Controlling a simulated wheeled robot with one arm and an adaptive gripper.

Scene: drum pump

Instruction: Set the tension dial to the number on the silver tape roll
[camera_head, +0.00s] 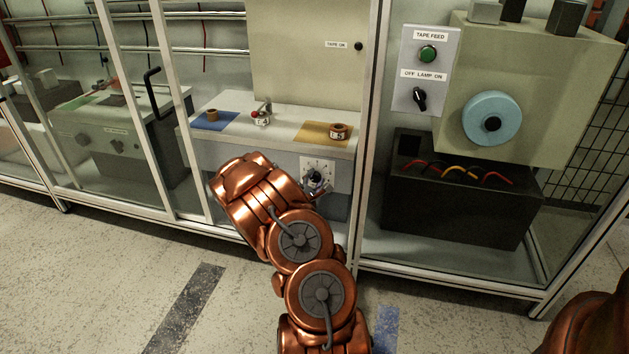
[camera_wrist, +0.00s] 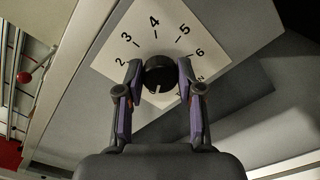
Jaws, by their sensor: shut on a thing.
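The tension dial is a black knob (camera_wrist: 159,74) on a white plate (camera_wrist: 128,31) with the numbers 2 to 6 readable around it; the lower numbers are partly hidden. A small pale mark shows on the knob's lower side. My gripper (camera_wrist: 159,67) has a finger on each side of the knob and is shut on it. In the head view, my gripper (camera_head: 319,187) is at the dial plate (camera_head: 319,164) on the bench front. A small pale roll (camera_head: 261,119) with a label stands on the bench; its number is too small to read surely.
A brownish roll (camera_head: 212,115) sits on a blue mat (camera_head: 220,124). Another labelled roll (camera_head: 338,132), apparently reading 5, sits on a yellow mat (camera_head: 312,132). A cabinet frame post (camera_head: 364,170) stands right of my arm. A panel with a green button (camera_head: 428,54) is further right.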

